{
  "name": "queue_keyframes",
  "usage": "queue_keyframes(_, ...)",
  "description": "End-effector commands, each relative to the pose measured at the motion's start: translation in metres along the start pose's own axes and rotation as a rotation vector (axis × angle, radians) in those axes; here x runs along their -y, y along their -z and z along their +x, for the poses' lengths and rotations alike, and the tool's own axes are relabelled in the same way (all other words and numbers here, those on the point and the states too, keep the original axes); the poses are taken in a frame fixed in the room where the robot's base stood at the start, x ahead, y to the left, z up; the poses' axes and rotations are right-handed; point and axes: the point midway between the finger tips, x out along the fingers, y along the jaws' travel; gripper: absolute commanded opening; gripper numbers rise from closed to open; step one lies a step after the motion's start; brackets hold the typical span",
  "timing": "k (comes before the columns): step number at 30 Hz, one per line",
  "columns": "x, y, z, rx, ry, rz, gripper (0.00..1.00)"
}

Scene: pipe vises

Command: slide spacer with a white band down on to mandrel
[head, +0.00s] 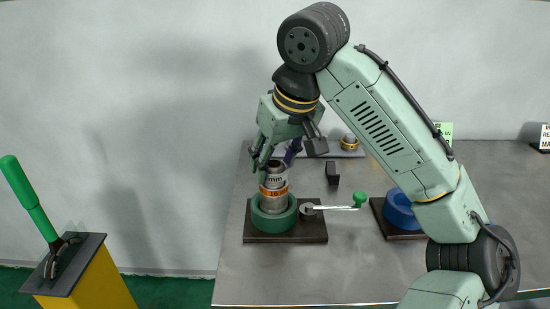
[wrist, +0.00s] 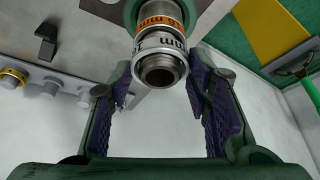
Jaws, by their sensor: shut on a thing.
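The spacer with a white band (wrist: 160,43) is a short grey metal ring with dark lettering. It sits at the top of an upright stack, above an orange-banded part (wrist: 160,22); the same stack shows in the head view, orange band (head: 273,191) lower. A narrower hollow metal end (wrist: 159,74) shows at its top; I cannot tell whether this is the mandrel. The stack stands in a round green vise (head: 273,214). The lower mandrel is hidden.
A lever with a green knob (head: 359,199) reaches right from the vise. A blue vise (head: 400,210) stands further right, partly behind my arm. A small black block (head: 332,173) is behind. A yellow pedestal (head: 88,281) with a green-handled lever stands left. The table front is clear.

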Motion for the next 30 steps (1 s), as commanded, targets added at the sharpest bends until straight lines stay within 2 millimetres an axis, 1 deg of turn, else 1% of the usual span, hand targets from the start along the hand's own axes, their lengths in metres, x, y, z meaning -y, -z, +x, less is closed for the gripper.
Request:
queue_keyframes(17,0.000,-0.006,0.014,0.000,0.001,0.000,0.20)
queue_keyframes(18,0.000,-0.006,0.014,0.000,0.001,0.000,0.45)
queue_keyframes(28,0.000,-0.006,0.013,0.000,0.001,0.000,0.67)
queue_keyframes(30,0.000,-0.006,0.013,0.000,0.001,0.000,0.68)
